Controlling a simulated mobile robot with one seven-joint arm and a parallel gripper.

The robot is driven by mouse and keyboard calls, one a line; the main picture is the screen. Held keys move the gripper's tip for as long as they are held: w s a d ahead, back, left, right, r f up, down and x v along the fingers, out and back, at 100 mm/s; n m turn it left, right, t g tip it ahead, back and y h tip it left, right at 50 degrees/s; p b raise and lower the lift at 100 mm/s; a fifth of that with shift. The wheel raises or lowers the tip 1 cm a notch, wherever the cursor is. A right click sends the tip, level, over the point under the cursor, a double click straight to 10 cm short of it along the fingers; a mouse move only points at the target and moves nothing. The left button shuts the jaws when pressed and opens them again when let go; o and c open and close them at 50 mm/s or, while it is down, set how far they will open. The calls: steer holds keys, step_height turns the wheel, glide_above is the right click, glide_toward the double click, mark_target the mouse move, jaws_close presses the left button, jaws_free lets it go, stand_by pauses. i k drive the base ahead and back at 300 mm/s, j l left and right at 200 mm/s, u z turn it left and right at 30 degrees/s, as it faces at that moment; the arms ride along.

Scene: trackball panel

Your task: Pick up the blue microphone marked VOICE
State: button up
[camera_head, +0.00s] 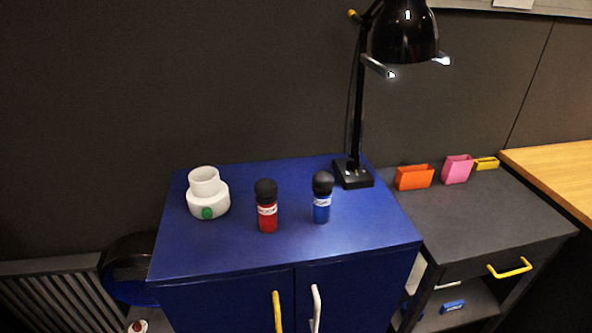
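The blue microphone (321,207) stands upright on the blue cabinet top, right of its middle. It has a black rounded head and a white label whose text is too small to read. A similar red microphone (267,212) stands to its left, a gap apart. At the top of the view, two pale metal finger tips (416,66) show spread apart beside a dark rounded body; I take them as my gripper, open and with nothing seen between them. They are well above and to the right of the blue microphone, not touching it. The rest of my arm is hard to make out.
A white round device (208,200) with a green button stands left on the blue cabinet (300,252). A black lamp base (352,174) and pole stand behind the blue microphone. Orange (413,178), pink (458,169) and yellow (485,163) holders sit on the dark side cabinet. The cabinet's front strip is clear.

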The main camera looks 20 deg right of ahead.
mark_target(323, 180)
steer(key=i+l+u, duration=0.15)
steer(key=l, duration=0.2)
steer(key=i+l+u, duration=0.1)
steer(key=l, duration=0.3)
steer(key=l+u, duration=0.15)
steer(key=l, duration=0.5)
steer(key=l+u, duration=0.15)
steer(key=l, duration=0.5)
steer(key=k+l+u, duration=0.2)
steer(key=l, duration=0.4)
steer(key=l+u, duration=0.15)
steer(key=l, duration=0.5)
